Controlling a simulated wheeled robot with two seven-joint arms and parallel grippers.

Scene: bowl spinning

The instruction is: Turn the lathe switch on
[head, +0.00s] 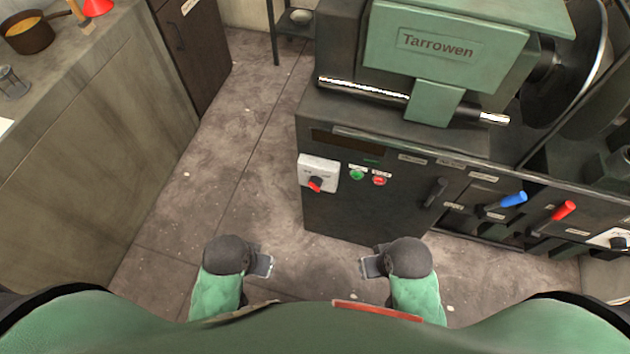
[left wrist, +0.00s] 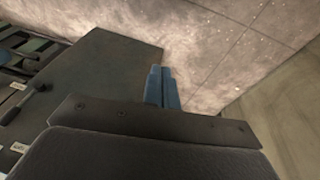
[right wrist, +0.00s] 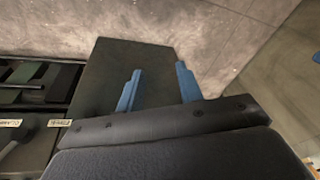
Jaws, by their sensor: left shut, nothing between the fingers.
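The lathe (head: 375,135) is a dark machine with a green headstock at the right of the head view. Its switch (head: 316,184) is a red rotary knob on a white plate at the cabinet's left front. A green button (head: 357,175) and a red button (head: 379,181) sit to its right. My left gripper (head: 268,266) is in front of and below the switch, apart from it, its blue fingers together and empty in the left wrist view (left wrist: 162,88). My right gripper (head: 366,267) is also apart from the lathe. Its fingers stand open and empty in the right wrist view (right wrist: 158,90).
A blue-handled lever (head: 513,199) and a red-handled lever (head: 563,211) stick out from the lathe front at right. A counter (head: 75,120) with a copper pot (head: 28,33) stands at left. The floor (head: 215,185) between counter and lathe is clear.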

